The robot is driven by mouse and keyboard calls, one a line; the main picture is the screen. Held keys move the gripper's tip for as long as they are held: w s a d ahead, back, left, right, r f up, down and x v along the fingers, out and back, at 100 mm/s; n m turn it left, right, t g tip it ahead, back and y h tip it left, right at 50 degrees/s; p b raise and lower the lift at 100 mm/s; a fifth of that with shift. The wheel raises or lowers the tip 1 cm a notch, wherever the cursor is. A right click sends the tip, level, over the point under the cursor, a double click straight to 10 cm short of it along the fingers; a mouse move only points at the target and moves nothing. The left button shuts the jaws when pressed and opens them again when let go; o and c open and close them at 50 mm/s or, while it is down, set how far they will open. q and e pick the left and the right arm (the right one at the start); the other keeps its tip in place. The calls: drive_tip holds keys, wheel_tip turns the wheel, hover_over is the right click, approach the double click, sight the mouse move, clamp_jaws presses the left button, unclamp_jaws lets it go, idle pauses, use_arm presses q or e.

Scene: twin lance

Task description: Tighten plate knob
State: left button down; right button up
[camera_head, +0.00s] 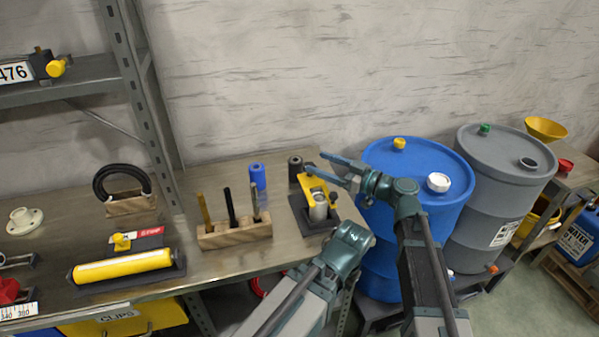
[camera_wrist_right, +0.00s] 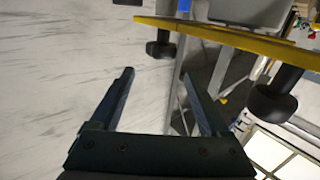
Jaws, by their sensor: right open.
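A yellow plate (camera_head: 313,184) stands over a grey cylinder (camera_head: 318,206) on a dark square base at the right end of the bench. In the right wrist view the plate (camera_wrist_right: 225,38) crosses the upper right as a thin bar. A dark knob (camera_wrist_right: 160,48) is on it beyond my fingertips, and another dark knob (camera_wrist_right: 272,103) is at the right. My right gripper (camera_head: 316,163) is open and empty, just above and behind the plate in the head view. Its fingers (camera_wrist_right: 158,74) show apart in the wrist view, touching neither knob. My left gripper's jaws are not seen.
A wooden block (camera_head: 235,236) holds several upright tools. A blue drum (camera_head: 420,165) and a grey drum (camera_head: 505,165) stand right of the bench. A wall is behind.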

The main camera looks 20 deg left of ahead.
sight(304, 164)
wheel_tip(304, 164, down, 3)
drive_tip(key=shift+f+b, duration=0.1)
drive_tip(key=shift+b, duration=1)
drive_tip(key=x, duration=0.4)
drive_tip(key=p+x, duration=0.1)
drive_tip(key=x, duration=0.1)
drive_tip(key=shift+r, duration=0.35)
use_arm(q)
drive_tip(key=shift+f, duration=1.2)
use_arm(e)
drive_tip(key=shift+x, duration=0.8)
clamp_jaws()
